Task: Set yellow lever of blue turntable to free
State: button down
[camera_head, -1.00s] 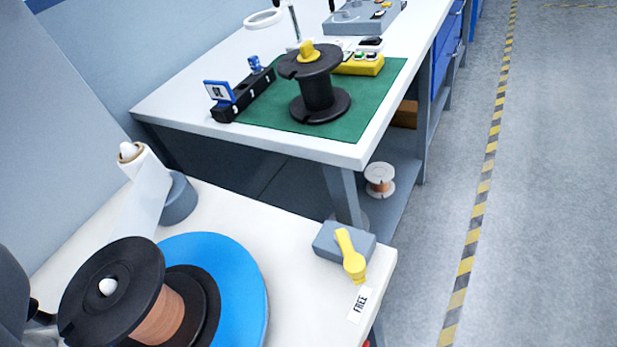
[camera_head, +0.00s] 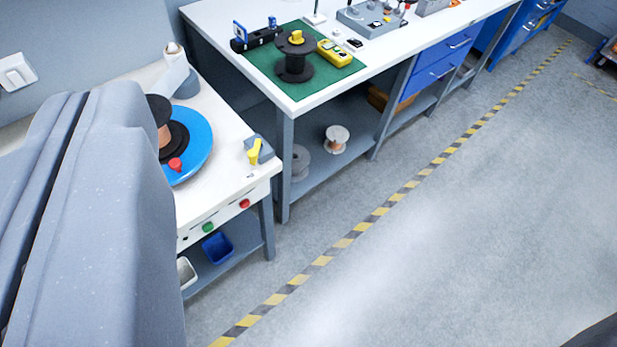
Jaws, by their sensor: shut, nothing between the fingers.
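The blue turntable (camera_head: 201,143) lies on the near white workbench, left of centre. A black spool with copper wire (camera_head: 160,125) stands on it. The yellow lever (camera_head: 254,152) sits on a small grey box (camera_head: 262,144) near the bench's right end. Its handle points toward the bench's front edge, toward a small white label that is too small to read now. The same label read FREE in the earlier view. My gripper is not in view. A large grey part, probably my arm, covers the left side and hides part of the bench.
The bench front (camera_head: 225,212) carries a green and a red button. A blue bin (camera_head: 217,248) is on the shelf below. A second bench with a green mat (camera_head: 330,78) and black spool (camera_head: 295,58) stands behind. The floor at right is open, with a striped line (camera_head: 380,212).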

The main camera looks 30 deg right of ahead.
aim_at(253, 153)
jog(key=k, duration=1.1)
jog(key=u, duration=0.25)
jog(key=i, duration=1.65)
jog(key=z, duration=0.25)
